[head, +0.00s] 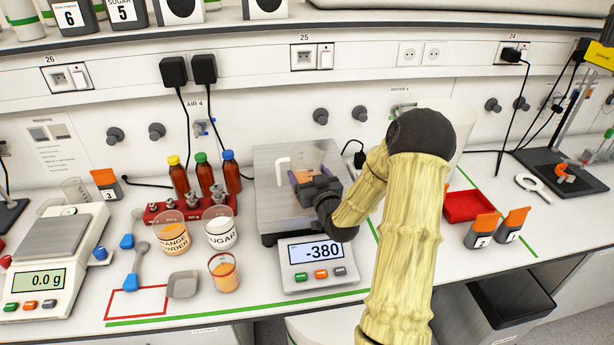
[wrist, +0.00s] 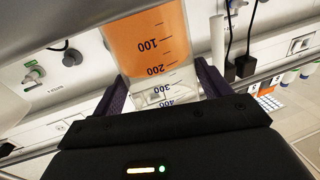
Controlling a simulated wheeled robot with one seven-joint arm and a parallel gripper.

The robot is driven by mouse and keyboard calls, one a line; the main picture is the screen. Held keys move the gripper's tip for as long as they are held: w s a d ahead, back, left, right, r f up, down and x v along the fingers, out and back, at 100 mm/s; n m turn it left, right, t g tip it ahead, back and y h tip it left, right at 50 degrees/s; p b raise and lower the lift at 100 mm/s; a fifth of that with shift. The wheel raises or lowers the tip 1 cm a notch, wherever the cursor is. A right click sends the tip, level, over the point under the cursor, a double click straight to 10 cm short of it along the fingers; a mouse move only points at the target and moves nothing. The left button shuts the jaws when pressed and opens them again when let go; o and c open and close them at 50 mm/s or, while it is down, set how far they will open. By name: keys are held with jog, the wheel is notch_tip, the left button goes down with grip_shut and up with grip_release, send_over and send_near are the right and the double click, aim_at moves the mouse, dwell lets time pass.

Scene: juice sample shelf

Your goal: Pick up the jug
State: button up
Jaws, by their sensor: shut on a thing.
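The jug (head: 309,158) is clear, with orange contents, and shows above the steel plate of the large scale (head: 265,208) in the head view. A white handle shows at its left. In the wrist view the jug (wrist: 155,45) has printed marks, and an orange band fills part of it. My gripper (head: 306,178) is shut on the jug, with one purple finger on each side of it in the wrist view (wrist: 163,85). The black gripper body hides part of the jug. The scale display reads -380.
A red tray (head: 470,206) lies to the right.

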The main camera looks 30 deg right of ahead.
aim_at(308, 159)
notch_tip(308, 159, up, 10)
jog(key=shift+r+b, duration=0.1)
jog(key=shift+b, duration=0.6)
jog(key=shift+w+a, duration=0.1)
jog(key=shift+w, duration=0.05)
dwell(0.5)
